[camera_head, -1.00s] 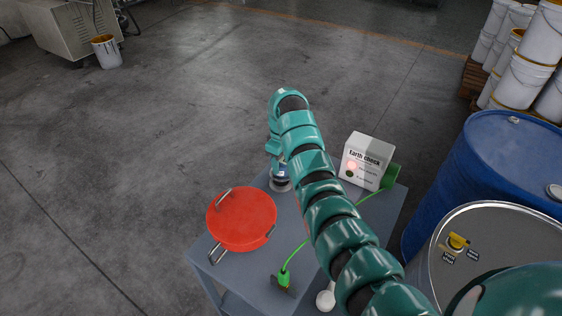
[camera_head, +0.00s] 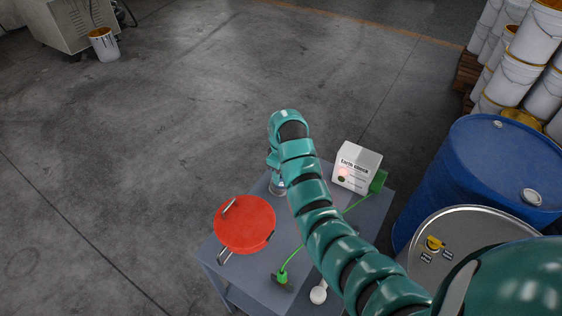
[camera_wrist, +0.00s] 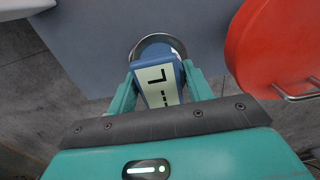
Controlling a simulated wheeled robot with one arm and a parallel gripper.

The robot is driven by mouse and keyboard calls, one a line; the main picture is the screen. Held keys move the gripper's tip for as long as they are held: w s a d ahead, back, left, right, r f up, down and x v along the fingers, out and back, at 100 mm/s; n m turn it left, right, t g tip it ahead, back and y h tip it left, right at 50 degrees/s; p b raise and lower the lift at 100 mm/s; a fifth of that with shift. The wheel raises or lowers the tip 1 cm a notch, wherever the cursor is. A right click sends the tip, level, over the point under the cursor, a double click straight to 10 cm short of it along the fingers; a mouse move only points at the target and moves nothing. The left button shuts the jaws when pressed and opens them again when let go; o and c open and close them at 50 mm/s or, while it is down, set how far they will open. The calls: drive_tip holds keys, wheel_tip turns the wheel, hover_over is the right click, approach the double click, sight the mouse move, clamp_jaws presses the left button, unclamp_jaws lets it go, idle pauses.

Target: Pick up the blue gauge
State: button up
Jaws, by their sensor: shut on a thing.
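The blue gauge (camera_wrist: 157,72) shows in the wrist view with a pale display and a round metal base. The two teal fingers of my gripper (camera_wrist: 160,85) are shut on its sides. In the head view my gripper (camera_head: 275,176) points down at the far left part of the grey table (camera_head: 258,274), and my arm hides most of the gauge. The round metal base is just visible below the gripper. I cannot tell whether the base touches the table.
A red round lidded thing (camera_head: 245,223) with metal handles lies left of my arm. A white "Earth check" box (camera_head: 357,165) stands at the back right, with a green cable (camera_head: 298,253) and clamp. Blue (camera_head: 492,170) and grey (camera_head: 470,232) drums stand right of the table.

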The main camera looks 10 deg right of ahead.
drive_tip(key=s+r+p, duration=0.3)
drive_tip(key=s+p, duration=0.4)
drive_tip(key=shift+s+a, duration=0.25)
drive_tip(key=shift+r, duration=0.1)
idle(0.4)
